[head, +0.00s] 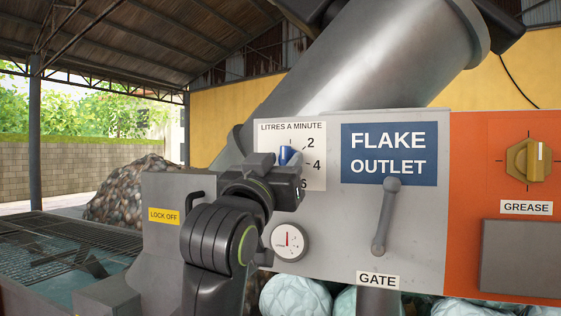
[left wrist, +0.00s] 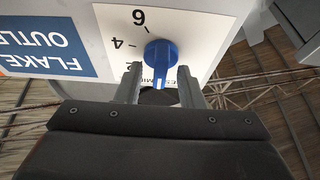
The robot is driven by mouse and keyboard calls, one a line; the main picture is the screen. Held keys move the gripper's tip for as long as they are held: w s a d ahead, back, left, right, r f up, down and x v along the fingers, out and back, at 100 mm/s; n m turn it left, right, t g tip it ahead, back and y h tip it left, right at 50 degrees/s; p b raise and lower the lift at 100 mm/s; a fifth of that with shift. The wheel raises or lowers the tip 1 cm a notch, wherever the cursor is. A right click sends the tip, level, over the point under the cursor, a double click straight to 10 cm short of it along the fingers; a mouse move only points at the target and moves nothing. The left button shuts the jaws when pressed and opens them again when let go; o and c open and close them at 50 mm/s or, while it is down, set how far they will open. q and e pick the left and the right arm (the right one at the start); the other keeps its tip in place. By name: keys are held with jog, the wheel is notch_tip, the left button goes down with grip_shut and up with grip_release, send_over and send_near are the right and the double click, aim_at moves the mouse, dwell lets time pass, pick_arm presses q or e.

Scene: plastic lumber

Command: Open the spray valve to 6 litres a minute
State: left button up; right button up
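The blue spray valve knob (head: 287,153) sits on a white dial plate (head: 318,172) headed "LITRES A MINUTE". The marks 2, 4 and 6 show down its right side. In the left wrist view the knob (left wrist: 161,54) shows with its white pointer line directed away from the 6, past the 2 end. My left gripper (head: 285,160) is in front of the dial and covers its lower left part. Its fingers (left wrist: 159,80) are spread on either side of the knob's handle, with a visible gap on both sides. My right gripper is not in view.
Right of the dial are a blue "FLAKE OUTLET" sign (head: 390,154) and a grey gate lever (head: 386,215). A round gauge (head: 289,242) is below the dial. An orange panel with a yellow grease knob (head: 528,160) is at far right. A "LOCK OFF" label (head: 164,216) is at left.

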pick_arm(q)
grip_shut()
